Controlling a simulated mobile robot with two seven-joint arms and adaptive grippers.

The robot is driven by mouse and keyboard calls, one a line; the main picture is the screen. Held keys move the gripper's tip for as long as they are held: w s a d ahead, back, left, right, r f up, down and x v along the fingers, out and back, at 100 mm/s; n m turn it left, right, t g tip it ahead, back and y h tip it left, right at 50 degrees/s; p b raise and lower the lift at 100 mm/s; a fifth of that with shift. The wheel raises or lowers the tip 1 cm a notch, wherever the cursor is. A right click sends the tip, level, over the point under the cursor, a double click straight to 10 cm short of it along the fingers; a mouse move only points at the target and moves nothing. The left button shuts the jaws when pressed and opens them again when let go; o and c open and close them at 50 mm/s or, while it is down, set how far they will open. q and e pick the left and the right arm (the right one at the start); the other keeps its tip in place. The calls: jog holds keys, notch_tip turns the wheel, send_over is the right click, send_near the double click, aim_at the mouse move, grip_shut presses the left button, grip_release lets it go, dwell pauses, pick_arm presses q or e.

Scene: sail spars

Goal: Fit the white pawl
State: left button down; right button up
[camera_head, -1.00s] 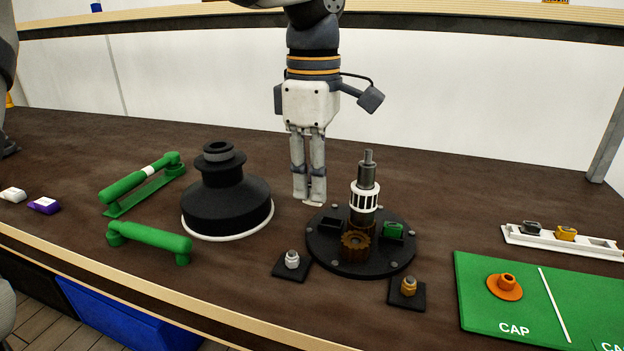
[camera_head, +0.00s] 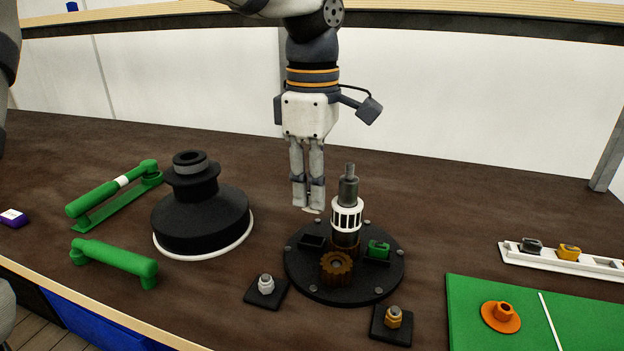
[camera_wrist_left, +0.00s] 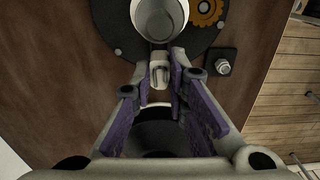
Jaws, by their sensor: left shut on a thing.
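My left gripper (camera_head: 309,207) is shut on the white pawl and holds it above the table. Only a sliver of the white pawl (camera_head: 311,211) shows under the fingertips in the head view. In the left wrist view the white pawl (camera_wrist_left: 159,75) sits between the fingertips (camera_wrist_left: 160,86). The round dark base plate (camera_head: 300,278) carries a central shaft with a white slotted collar (camera_head: 346,215), a brown gear (camera_head: 336,266), a green pawl (camera_head: 378,249) and a black mount (camera_head: 312,241) on its left. The fingertips are behind and above the plate's back left. My right gripper is out of view.
A black cone-shaped housing (camera_head: 205,216) stands left of the plate. Green handles (camera_head: 115,257) lie farther left. Nuts on small dark pads (camera_head: 265,287) are in front. A white rack (camera_head: 540,259) and green mat (camera_head: 470,300) are at right.

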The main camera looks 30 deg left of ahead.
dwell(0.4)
pick_arm(q)
jog(key=shift+f, duration=1.85)
jog(key=shift+f, duration=1.5)
jog(key=c, duration=1.5)
grip_release()
jog(key=shift+r, duration=3.55)
